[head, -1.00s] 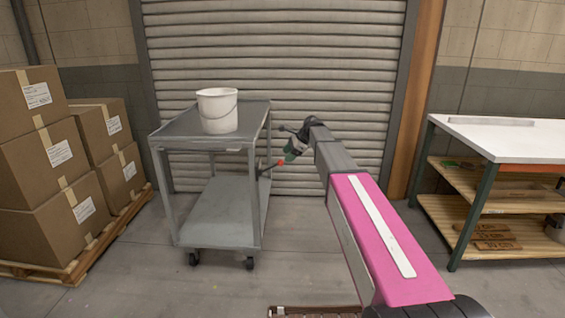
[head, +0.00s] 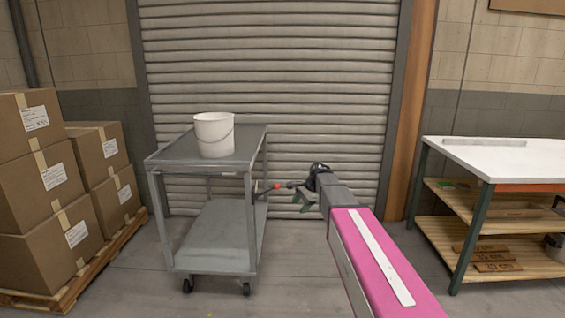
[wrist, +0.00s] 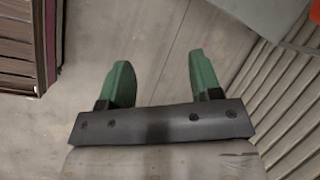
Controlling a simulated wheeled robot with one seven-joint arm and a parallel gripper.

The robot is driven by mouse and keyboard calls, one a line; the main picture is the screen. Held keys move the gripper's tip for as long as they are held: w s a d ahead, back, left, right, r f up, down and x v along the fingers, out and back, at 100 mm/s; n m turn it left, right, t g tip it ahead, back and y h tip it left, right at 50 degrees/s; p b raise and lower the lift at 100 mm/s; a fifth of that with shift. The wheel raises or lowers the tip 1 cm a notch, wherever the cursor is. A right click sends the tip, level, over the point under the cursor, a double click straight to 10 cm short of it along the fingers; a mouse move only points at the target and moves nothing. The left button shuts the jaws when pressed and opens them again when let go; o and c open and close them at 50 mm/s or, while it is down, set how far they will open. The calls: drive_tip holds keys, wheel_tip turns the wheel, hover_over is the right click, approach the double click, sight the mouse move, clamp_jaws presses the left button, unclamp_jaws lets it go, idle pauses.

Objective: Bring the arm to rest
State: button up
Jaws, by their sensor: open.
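My arm stretches forward from the lower right of the head view, with its pink and white link in front. My gripper (head: 307,203) hangs at its far end, in front of the shutter door and right of the grey cart. In the wrist view my gripper (wrist: 160,75) shows two green fingers spread apart with only bare concrete floor between them. It holds nothing and touches nothing that I can see.
The grey cart (head: 205,262) bears a white bucket (head: 214,135). Stacked boxes (head: 45,185) stand left, a white-topped workbench (head: 510,158) right. The shutter door (head: 270,60) closes the back. A dark brown slatted thing (wrist: 18,45) lies at the wrist view's left.

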drive_tip(key=s+d+f+n+h, duration=0.1)
drive_tip(key=s+d+f+n, duration=0.2)
drive_tip(key=s, duration=0.5)
drive_tip(key=s+d+f+n+h, duration=0.2)
drive_tip(key=s+d+f+n, duration=0.2)
drive_tip(key=s, duration=0.5)
drive_tip(key=s+d+f+n+g+h, duration=0.1)
drive_tip(key=s+d+f+n+h, duration=0.1)
drive_tip(key=s+f, duration=0.5)
drive_tip(key=s+d+n, duration=0.1)
drive_tip(key=s+n, duration=0.1)
drive_tip(key=shift+d+f+n, duration=0.3)
drive_tip(key=shift+d+f, duration=0.05)
drive_tip(key=shift+d, duration=0.05)
